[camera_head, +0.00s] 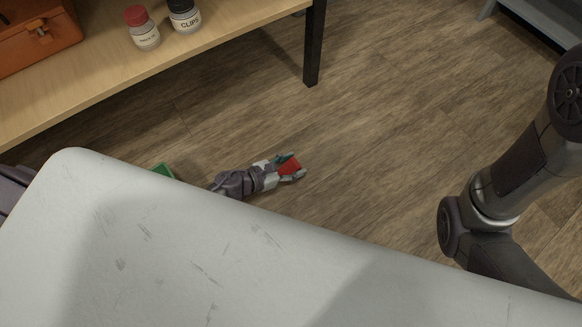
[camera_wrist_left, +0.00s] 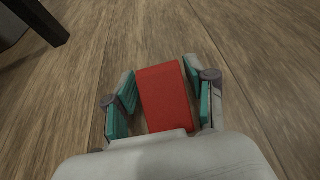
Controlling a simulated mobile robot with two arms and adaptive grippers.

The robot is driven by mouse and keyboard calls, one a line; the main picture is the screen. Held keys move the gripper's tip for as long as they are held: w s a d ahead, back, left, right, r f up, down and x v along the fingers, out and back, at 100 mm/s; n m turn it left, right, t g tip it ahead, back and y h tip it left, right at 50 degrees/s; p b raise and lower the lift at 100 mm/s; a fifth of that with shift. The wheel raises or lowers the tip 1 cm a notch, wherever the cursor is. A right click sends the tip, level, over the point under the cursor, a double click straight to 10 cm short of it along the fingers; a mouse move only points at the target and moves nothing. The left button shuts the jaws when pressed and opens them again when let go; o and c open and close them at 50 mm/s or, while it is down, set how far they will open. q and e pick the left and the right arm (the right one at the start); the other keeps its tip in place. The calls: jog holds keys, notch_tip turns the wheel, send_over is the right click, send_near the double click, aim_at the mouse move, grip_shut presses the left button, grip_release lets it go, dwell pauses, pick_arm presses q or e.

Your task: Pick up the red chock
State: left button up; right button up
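The red chock (camera_head: 289,165) is low over or on the floor beyond the grey surface's edge. In the left wrist view the chock (camera_wrist_left: 165,97) stands between the two teal finger pads, slightly turned. My left gripper (camera_head: 287,168) reaches around it with one finger on each side. In the left wrist view the gripper (camera_wrist_left: 160,90) looks open, with narrow gaps beside the chock that widen toward the palm; contact at the tips is unclear. The chock's near end is hidden by the palm. My right gripper is out of view.
A green object (camera_head: 163,170) shows partly behind the grey surface (camera_head: 180,240). A wooden bench (camera_head: 215,30) with a dark leg (camera_head: 314,45) carries a toolbox (camera_head: 38,32) and two jars. Wood floor (camera_head: 390,110) is clear to the right.

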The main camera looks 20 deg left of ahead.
pick_arm(q)
jog(key=c, duration=0.8)
jog(key=shift+o, duration=0.2)
jog(key=shift+r, duration=0.1)
